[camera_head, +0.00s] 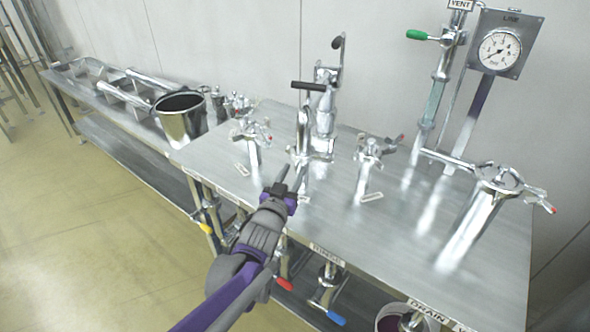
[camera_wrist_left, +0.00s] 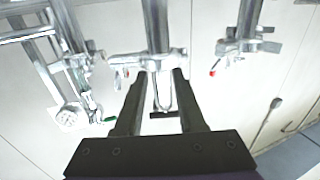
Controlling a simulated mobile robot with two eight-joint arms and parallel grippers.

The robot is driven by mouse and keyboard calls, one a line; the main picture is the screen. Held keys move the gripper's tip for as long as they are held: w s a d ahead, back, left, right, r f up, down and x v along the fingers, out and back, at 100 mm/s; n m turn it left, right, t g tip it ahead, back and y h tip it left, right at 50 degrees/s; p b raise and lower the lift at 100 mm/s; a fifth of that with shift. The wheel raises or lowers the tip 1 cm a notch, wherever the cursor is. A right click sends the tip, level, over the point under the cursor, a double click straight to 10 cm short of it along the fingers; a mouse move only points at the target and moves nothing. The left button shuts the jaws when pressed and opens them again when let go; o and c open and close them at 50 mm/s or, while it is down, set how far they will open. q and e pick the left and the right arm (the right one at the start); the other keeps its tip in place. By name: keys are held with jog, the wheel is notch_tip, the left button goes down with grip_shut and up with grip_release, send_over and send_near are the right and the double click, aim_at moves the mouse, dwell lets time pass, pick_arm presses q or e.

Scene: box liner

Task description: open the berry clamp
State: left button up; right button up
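Several steel posts carry clamps, and I cannot read their small tags to tell which is the berry clamp. One clamp (camera_head: 252,135) is left of centre and one with a red-tipped lever (camera_head: 372,152) is right of centre. Between them stands a steel fitting (camera_head: 303,142) with a black crossbar handle. My left gripper (camera_head: 291,178) is open and empty, in front of this fitting. In the left wrist view its fingers (camera_wrist_left: 157,88) are apart below a clamped joint (camera_wrist_left: 148,58); a red-tipped clamp (camera_wrist_left: 240,48) is to the right. My right gripper is not in view.
A steel bucket (camera_head: 181,122) stands on the left. A large capped cylinder (camera_head: 490,200) with a red-tipped clamp is on the right. A green-handled valve (camera_head: 425,37) and a gauge (camera_head: 499,50) rise at the back. The front middle of the table (camera_head: 390,245) is bare.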

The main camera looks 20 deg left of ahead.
pick_arm(q)
jog(key=shift+w, duration=1.1)
grip_shut()
dwell(0.7)
